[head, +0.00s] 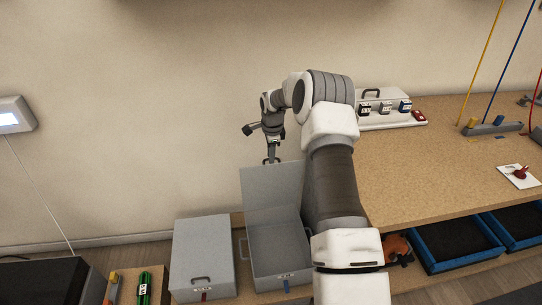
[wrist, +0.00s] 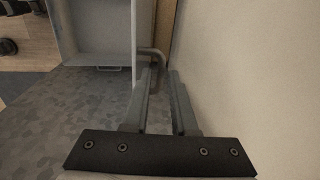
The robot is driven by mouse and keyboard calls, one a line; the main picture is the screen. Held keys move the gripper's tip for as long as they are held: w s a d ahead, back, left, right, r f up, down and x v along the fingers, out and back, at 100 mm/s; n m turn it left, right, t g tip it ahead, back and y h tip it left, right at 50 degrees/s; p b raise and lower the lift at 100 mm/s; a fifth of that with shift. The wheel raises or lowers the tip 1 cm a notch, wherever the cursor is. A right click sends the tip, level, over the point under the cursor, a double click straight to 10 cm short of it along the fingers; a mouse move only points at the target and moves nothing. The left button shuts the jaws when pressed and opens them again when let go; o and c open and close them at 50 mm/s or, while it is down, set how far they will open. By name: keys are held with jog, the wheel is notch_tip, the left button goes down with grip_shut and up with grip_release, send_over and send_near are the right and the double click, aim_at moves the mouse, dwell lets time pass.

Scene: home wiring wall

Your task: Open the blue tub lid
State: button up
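The blue-tagged tub (head: 277,249) is a grey box on the low shelf. Its blue tag (head: 286,288) is on the front. Its lid (head: 272,190) stands roughly upright at the back, so the inside shows. My gripper (head: 272,158) is behind the lid's upper edge in the head view. In the wrist view my fingers (wrist: 162,88) are apart, with the grey lid handle (wrist: 160,60) at and partly between their tips. The lid also shows nearly edge-on there (wrist: 134,38). Firm contact with the handle cannot be made out.
A closed grey tub (head: 203,248) with a red tag stands to the left. The wooden worktop (head: 430,160) is on the right, with blue-edged trays (head: 458,244) beneath. The wall is close beside my gripper. A green object (head: 144,288) lies at the lower left.

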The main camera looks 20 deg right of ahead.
grip_shut()
dwell(1.4)
